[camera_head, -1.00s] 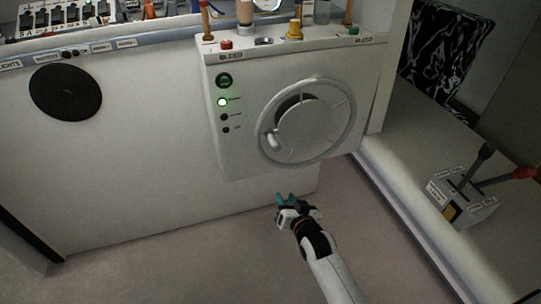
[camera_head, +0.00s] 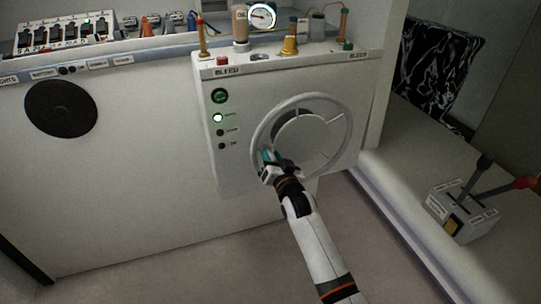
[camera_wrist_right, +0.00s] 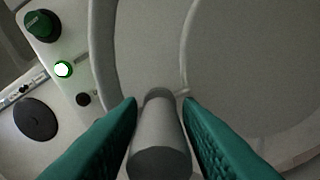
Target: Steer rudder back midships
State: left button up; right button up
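The steering wheel (camera_head: 346,118) is a light grey ring with spokes on the front of a white console (camera_head: 235,160). A grey cylindrical knob (camera_wrist_right: 160,150) stands out from the wheel in the right wrist view. My right gripper (camera_head: 267,158) is at the wheel's lower left rim. Its teal fingers are open, one on each side of the knob (camera_wrist_right: 160,135), with a gap visible on both sides near the tips. In the head view the gripper hides the knob. My left gripper is not in view.
Valves and a gauge (camera_head: 262,16) stand on top. A lever box (camera_head: 462,212) is at the right. The floor in front is clear.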

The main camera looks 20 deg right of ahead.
jog(key=shift+w, duration=0.6)
grip_shut()
